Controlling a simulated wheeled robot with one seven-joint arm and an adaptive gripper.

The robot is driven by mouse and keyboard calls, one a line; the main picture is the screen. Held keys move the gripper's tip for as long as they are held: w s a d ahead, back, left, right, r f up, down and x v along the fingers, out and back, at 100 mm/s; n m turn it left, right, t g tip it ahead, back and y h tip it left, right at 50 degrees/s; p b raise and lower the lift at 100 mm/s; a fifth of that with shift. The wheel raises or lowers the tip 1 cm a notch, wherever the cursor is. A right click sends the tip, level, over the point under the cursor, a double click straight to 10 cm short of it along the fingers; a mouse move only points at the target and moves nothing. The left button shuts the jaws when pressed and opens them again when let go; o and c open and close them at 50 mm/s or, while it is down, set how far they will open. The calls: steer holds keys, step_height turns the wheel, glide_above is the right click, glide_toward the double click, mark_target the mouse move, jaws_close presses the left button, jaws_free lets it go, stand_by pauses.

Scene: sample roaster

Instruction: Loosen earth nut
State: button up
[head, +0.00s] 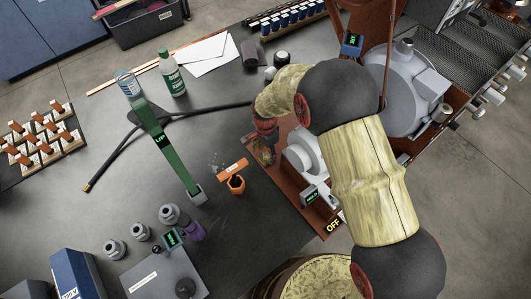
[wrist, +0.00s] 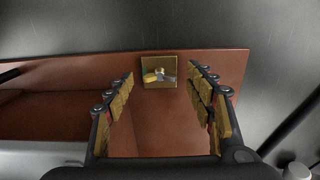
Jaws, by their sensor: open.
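The earth nut (wrist: 159,72) shows in the wrist view as a small pale metal piece on a square brass plate (wrist: 150,82). A yellow and grey piece, perhaps a lug, lies across it. The plate sits on a reddish-brown metal base (wrist: 70,72). My gripper (wrist: 161,79) is open, with its padded fingers to the left and right of the plate. Nothing is between the fingers near the camera; I cannot tell their exact distance to the nut. In the head view my gripper (head: 265,130) is over the left edge of the brown base, partly hidden by my arm.
A grey machine housing (head: 408,90) stands on the brown frame to the right. An orange holder (head: 236,184) and a green upright marked UP (head: 170,150) stand left of the base. A black cable (head: 205,108) crosses the dark bench. Bottles (head: 172,75) stand farther back.

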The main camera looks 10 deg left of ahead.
steer(key=shift+c, duration=1.2)
